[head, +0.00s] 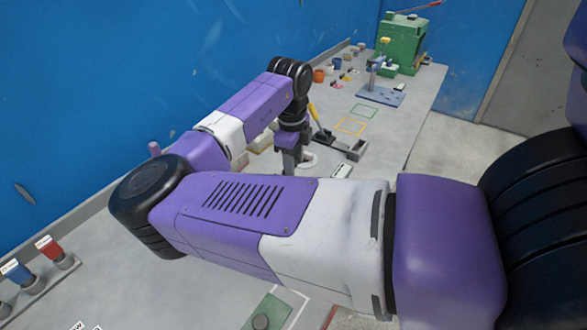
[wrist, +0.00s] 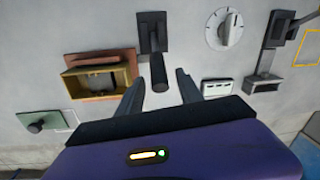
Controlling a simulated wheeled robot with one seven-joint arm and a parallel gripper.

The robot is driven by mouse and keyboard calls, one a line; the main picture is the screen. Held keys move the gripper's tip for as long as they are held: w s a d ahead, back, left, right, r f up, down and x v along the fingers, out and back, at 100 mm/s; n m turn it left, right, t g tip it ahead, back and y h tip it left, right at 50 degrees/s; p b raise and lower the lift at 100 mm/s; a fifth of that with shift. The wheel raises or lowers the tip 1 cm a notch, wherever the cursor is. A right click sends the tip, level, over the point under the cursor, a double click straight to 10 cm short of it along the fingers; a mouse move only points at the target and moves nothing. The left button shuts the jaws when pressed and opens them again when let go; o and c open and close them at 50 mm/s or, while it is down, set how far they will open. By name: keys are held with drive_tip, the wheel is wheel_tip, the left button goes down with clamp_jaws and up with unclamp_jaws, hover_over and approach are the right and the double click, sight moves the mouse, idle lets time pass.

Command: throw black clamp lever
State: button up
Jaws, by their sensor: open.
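The black clamp lever (wrist: 157,68) stands in the middle of the wrist view. It rises from a dark base plate (wrist: 152,20) toward the camera. My gripper (wrist: 161,78) is open, with one finger on each side of the lever's end. In the head view my gripper (head: 289,158) points down at the bench behind my forearm, and the black lever is hidden there.
A brass-coloured open box (wrist: 128,68) is left of the lever. A white dial (wrist: 224,28) and a small white device (wrist: 217,87) are to the right. Further right is a second dark clamp (wrist: 279,29) with a yellow handle (head: 314,112). A green press (head: 402,45) stands at the bench's far end.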

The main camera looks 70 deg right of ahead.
drive_tip(key=shift+d+f, duration=0.15)
drive_tip(key=shift+f, duration=1.3)
drive_tip(key=shift+c, duration=0.4)
clamp_jaws()
